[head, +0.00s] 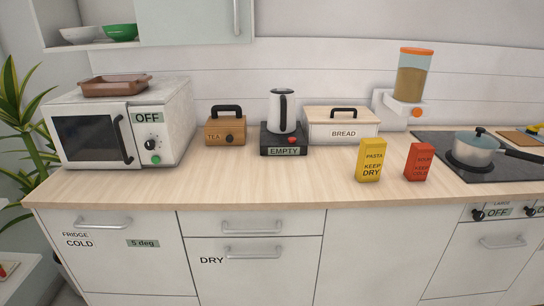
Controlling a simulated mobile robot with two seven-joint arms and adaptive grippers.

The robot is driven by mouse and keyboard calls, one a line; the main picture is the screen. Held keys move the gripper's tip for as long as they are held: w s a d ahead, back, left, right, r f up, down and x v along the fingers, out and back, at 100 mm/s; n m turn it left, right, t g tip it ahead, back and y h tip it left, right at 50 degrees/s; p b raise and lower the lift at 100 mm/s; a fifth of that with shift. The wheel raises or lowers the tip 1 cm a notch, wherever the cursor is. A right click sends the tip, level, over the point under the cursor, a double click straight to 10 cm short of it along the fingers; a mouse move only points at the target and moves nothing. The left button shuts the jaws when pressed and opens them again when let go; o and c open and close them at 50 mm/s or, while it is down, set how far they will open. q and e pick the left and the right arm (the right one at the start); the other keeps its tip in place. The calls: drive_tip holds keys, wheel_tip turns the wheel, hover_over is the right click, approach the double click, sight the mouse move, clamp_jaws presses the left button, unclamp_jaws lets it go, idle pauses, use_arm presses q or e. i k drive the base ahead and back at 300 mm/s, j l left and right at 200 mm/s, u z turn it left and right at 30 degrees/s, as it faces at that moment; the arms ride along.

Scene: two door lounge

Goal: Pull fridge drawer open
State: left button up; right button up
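The fridge drawer (115,262) is a white front at the lower left of the head view, under the wooden counter. It is marked "FRIDGE COLD" and has a "5 deg" label. Its metal bar handle (103,223) runs across near the top. The drawer front looks flush with the cabinet beside it, so it appears shut. Neither of my grippers shows in the head view, and nothing touches the handle.
A drawer marked "DRY" (270,272) is right of the fridge drawer. A plant (25,140) is at left.

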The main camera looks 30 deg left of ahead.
sight(109, 250)
drive_tip(key=u, duration=2)
